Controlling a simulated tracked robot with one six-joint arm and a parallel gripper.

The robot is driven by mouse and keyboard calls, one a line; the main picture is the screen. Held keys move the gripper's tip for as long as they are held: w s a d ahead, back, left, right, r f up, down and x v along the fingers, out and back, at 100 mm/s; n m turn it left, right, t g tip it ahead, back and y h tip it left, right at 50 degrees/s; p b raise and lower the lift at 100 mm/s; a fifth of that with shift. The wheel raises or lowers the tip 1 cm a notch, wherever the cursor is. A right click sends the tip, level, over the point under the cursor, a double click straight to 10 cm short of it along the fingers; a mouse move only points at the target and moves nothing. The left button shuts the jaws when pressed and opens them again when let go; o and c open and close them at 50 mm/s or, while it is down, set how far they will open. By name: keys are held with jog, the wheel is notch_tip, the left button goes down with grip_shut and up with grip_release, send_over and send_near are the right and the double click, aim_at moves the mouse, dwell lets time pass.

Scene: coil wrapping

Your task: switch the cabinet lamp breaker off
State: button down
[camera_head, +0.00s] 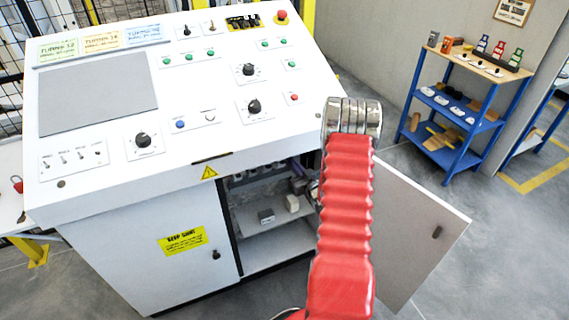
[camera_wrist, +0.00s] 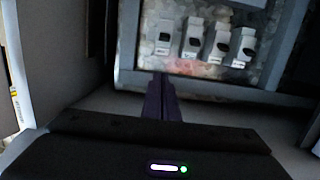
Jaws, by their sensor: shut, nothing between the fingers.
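In the wrist view a row of several white breakers with dark toggles, among them one at the left (camera_wrist: 164,38) and one near the right (camera_wrist: 219,45), sits inside the cabinet. A small label lies under each, too small to read, so I cannot tell which is the lamp's. My gripper (camera_wrist: 160,78) is shut and empty, its dark fingertips pointing just below the leftmost breakers, apart from the toggles as far as I can tell. In the head view the cabinet (camera_head: 140,262) stands with its right door (camera_head: 425,232) open; my red arm hides part of the opening and my fingers.
A grey frame edge (camera_wrist: 220,88) runs below the breakers. The control panel (camera_head: 215,140) overhangs the opening. A blue rack (camera_head: 455,120) stands apart at the right.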

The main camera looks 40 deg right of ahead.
jog(key=shift+w, duration=0.1)
send_over(284, 162)
jog(key=shift+f, duration=0.75)
jog(key=shift+s+a+f, duration=0.1)
jog(key=shift+s+f, duration=0.2)
jog(key=shift+f, duration=0.3)
jog(key=shift+s+a+f, duration=0.1)
jog(key=shift+s+f, duration=0.2)
jog(key=shift+f, duration=0.25)
jog(key=shift+s+a+f, duration=0.1)
jog(key=shift+s+f, duration=0.2)
jog(key=shift+f, duration=0.3)
jog(key=shift+a, duration=0.1)
jog(key=shift+s+d+f, duration=0.1)
jog(key=shift+d+f, duration=0.05)
jog(key=shift+d, duration=0.05)
jog(key=shift+a+t, duration=0.1)
jog(key=shift+t, duration=0.2)
